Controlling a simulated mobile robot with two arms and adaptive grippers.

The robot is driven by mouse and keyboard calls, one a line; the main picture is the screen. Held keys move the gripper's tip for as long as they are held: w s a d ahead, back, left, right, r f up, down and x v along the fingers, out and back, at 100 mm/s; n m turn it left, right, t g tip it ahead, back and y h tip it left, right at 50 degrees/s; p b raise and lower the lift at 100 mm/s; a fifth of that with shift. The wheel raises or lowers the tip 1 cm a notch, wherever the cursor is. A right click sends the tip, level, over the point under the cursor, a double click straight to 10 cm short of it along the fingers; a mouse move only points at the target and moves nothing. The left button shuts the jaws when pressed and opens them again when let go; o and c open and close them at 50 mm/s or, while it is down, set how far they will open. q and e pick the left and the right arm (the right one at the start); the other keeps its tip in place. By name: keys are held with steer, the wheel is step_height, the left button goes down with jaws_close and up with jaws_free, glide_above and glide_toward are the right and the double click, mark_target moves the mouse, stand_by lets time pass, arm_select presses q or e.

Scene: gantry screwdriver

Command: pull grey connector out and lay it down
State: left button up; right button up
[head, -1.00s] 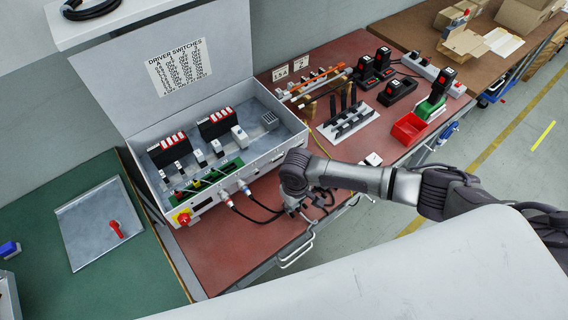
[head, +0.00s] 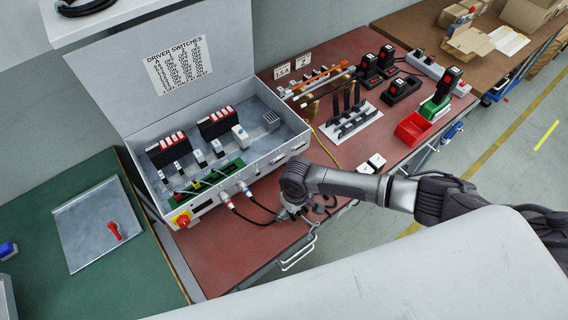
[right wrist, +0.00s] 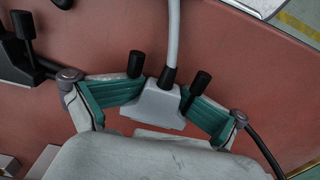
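The grey connector (right wrist: 160,105) sits between the green pads of my right gripper (right wrist: 164,100) in the right wrist view. The pads meet its two sides. A light grey cable (right wrist: 173,40) runs up from its dark collar. The red bench top lies behind it; I cannot tell whether it touches the bench. In the head view my right gripper (head: 291,212) is over the front part of the bench, just off the front of the open switch box (head: 262,166). The connector is too small to make out there. My left gripper is not in view.
Two plugs, one red-banded (head: 226,201) and one blue-banded (head: 244,189), stick out of the box front with black cables. The red bench (head: 240,250) is bare front left. A black-post rack (head: 350,122) and red bin (head: 412,129) stand to the right.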

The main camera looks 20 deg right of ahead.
steer(key=shift+o, duration=1.3)
steer(key=shift+f, duration=0.3)
steer(key=shift+o, duration=0.4)
steer(key=shift+w+r, duration=0.1)
steer(key=shift+s+r, duration=0.2)
steer(key=shift+r, duration=0.1)
steer(key=shift+d, duration=0.15)
step_height(320, 180, up, 12)
steer(key=shift+r, duration=0.1)
